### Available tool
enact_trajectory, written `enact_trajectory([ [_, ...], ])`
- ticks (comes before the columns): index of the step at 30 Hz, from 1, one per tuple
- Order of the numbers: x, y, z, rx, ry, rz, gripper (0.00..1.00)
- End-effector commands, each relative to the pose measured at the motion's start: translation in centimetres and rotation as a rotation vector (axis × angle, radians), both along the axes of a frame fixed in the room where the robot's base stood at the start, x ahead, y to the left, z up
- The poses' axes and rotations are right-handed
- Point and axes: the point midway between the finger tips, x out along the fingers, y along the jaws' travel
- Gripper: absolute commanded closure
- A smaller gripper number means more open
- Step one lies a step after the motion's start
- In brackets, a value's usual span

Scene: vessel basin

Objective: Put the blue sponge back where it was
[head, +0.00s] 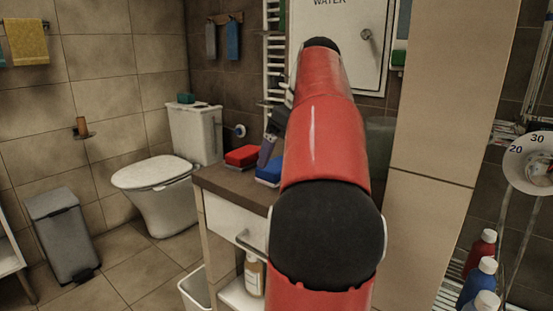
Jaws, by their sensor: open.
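The blue sponge (268,171) lies on the brown top of the washstand, and my arm hides its right part. My gripper (266,152) points down just above and behind the blue sponge. It is open, and most of it is hidden behind my red arm. I cannot tell whether a finger touches the sponge. A red sponge (242,155) lies on the same top, just left of my gripper.
The washstand (230,184) has a drawer with a handle and a bottle (253,275) below. A toilet (158,185) and a grey bin (62,235) stand left. A tiled wall edge (430,150) rises right, with several bottles (478,250) beyond. The left floor is mostly clear.

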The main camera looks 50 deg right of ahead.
Motion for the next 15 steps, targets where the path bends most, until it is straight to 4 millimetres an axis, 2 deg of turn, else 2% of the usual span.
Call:
enact_trajectory([
  [1,-0.2,0.1,1.2,-0.001,-0.001,0.002,0.00],
  [6,-1.0,0.0,2.8,0.001,0.000,0.000,0.00],
  [12,-1.2,0.1,3.3,-0.001,0.001,0.005,0.00],
  [15,-0.5,1.5,3.0,-0.030,0.006,0.073,0.00],
])
